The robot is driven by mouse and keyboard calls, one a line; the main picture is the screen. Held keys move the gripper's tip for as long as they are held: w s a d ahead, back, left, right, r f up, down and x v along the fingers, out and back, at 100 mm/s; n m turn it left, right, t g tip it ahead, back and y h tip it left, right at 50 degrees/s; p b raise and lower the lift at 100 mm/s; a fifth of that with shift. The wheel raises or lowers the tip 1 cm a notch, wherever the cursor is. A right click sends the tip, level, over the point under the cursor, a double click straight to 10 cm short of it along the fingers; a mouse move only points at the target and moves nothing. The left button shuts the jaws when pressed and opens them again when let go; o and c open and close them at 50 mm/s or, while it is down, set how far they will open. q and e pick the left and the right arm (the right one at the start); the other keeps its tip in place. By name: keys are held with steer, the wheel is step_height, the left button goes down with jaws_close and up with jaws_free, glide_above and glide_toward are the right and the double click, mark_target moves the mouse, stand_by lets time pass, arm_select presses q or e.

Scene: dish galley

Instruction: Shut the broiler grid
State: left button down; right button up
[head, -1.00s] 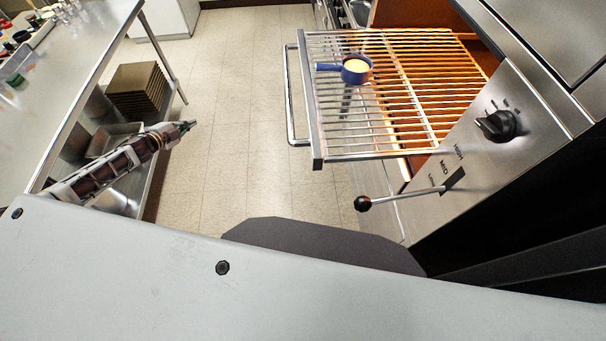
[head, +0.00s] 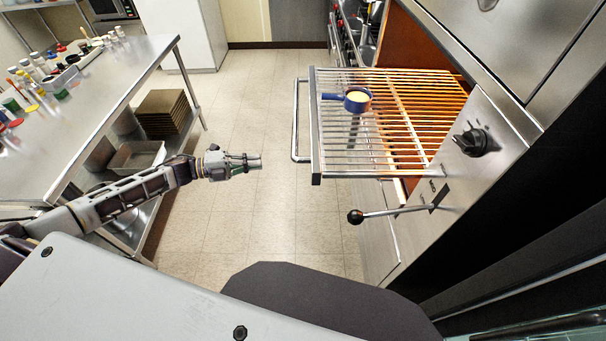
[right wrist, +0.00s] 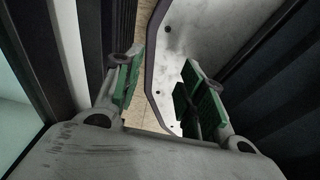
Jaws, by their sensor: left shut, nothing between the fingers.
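The broiler grid (head: 345,165) is a wire rack pulled out of the broiler at the right of the head view. Its front bar with a loop handle (head: 295,122) faces left, over the floor. A small blue cup with a handle (head: 357,101), with something pale yellow in it, sits on the grid. My left gripper (head: 259,161) is shut and empty, left of the grid's handle and apart from it. My right gripper (right wrist: 158,90) shows only in the right wrist view, open, with green pads apart and nothing between them.
The broiler front (head: 470,190) has a black knob (head: 477,142) and a lever with a black ball (head: 355,216) below the grid. A steel table (head: 95,100) with bottles stands at the left, with stacked brown trays (head: 168,112) on its shelf. The floor between is clear.

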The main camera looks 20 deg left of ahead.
arm_select(q)
steer(key=s+m+g+h, duration=0.1)
steer(key=s+d+r+m+g, duration=0.1)
steer(key=s, duration=0.1)
steer(key=s+d+m+g+h, duration=0.1)
steer(key=m, duration=0.1)
steer(key=shift+s+d+r+h, duration=0.1)
steer(key=shift+s+r+h, duration=0.2)
steer(key=shift+r, duration=0.1)
arm_select(e)
steer(key=shift+s+d, duration=0.1)
steer(key=shift+d, duration=0.35)
arm_select(q)
steer(key=p+x, duration=0.3)
steer(key=x, duration=1.1)
arm_select(e)
step_height(320, 180, up, 3)
steer(key=shift+r, duration=0.1)
arm_select(q)
steer(key=shift+f, duration=0.1)
